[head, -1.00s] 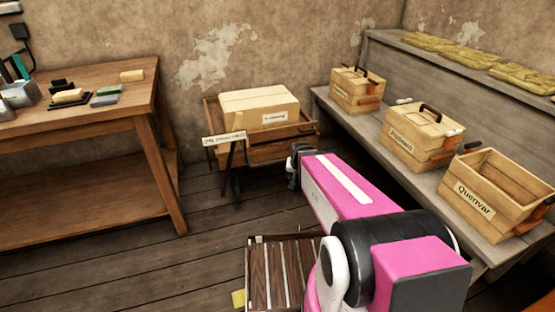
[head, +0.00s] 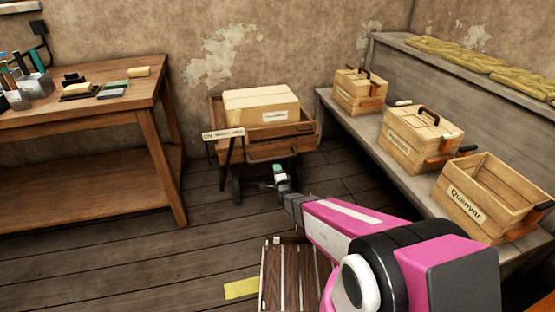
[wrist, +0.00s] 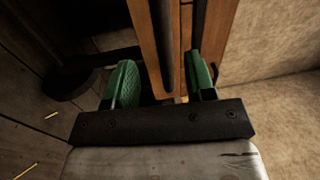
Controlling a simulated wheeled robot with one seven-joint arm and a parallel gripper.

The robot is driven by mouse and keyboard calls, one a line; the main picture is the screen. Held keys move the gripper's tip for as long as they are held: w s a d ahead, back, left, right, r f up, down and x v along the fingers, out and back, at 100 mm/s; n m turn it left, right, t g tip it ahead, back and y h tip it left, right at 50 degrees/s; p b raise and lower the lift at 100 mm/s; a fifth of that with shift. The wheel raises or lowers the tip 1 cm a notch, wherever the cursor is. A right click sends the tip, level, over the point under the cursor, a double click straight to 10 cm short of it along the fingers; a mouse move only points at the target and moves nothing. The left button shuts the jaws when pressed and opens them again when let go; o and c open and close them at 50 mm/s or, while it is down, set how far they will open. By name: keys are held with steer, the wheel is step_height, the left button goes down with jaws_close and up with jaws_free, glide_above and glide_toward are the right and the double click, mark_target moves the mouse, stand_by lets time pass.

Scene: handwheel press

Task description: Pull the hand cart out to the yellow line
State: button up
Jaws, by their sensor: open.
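The wooden hand cart (head: 228,152) stands against the back wall, with dark legs and a dark bar across its front. It carries a pale wooden box (head: 245,112) with a white label. A yellow strip (head: 241,289) lies on the floor nearer to me. My gripper (head: 279,177) is at the cart's front, low and below the box. In the wrist view its green-padded fingers (wrist: 163,83) are open. A dark bar (wrist: 197,40) and brown wood show in front of and between them. I cannot tell whether either finger touches the bar.
A wooden workbench (head: 90,112) with small tools stands on the left. On the right, a stepped grey bench (head: 385,165) holds several wooden crates, one an open crate (head: 490,195), and yellowish cloths (head: 480,62).

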steer(key=x, duration=1)
steer(key=shift+a+r+m+y, duration=0.2)
steer(key=shift+a+m+y, duration=0.1)
jaws_close()
